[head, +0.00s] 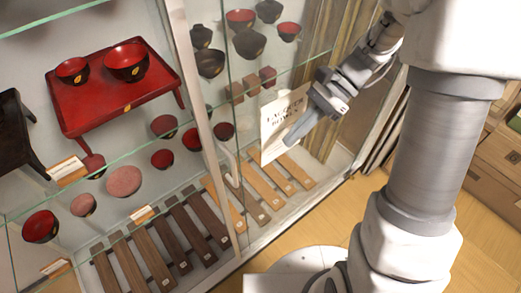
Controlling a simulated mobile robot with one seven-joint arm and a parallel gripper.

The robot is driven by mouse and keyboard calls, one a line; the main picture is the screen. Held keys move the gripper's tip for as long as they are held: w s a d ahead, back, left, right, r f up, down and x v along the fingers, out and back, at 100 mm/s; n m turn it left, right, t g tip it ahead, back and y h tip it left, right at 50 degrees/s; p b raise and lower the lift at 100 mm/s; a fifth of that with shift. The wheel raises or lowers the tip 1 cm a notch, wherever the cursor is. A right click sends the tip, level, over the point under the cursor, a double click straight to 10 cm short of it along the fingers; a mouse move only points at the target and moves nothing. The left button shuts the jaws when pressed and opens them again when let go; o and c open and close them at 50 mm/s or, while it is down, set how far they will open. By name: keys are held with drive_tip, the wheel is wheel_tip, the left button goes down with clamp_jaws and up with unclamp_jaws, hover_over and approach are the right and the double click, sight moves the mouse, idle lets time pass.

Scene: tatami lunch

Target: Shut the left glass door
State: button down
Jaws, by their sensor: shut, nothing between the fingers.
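The left glass door (203,105) has a pale upright frame edge running down the middle of the head view. A pale curved handle (232,168) is near its lower end. A thin second upright edge shows just right of this frame; I cannot tell how far the door stands open. My gripper (290,138) is shut and empty, pointing down and left. It is to the right of the handle, in front of a paper sign in the picture, and apart from the handle. Its exact distance from the glass is unclear.
Behind the glass are a red tray table (110,98), several lacquer bowls (126,61) and wooden slats (185,222). The paper sign (284,112) is close behind my gripper. Wooden floor (290,232) shows in front of the cabinet.

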drive_tip(key=s+a+r+x, duration=0.1)
drive_tip(key=r+x, duration=0.1)
drive_tip(key=x, duration=1)
drive_tip(key=shift+s+a+f, duration=0.15)
drive_tip(key=shift+a+f, duration=0.05)
drive_tip(key=shift+a, duration=0.4)
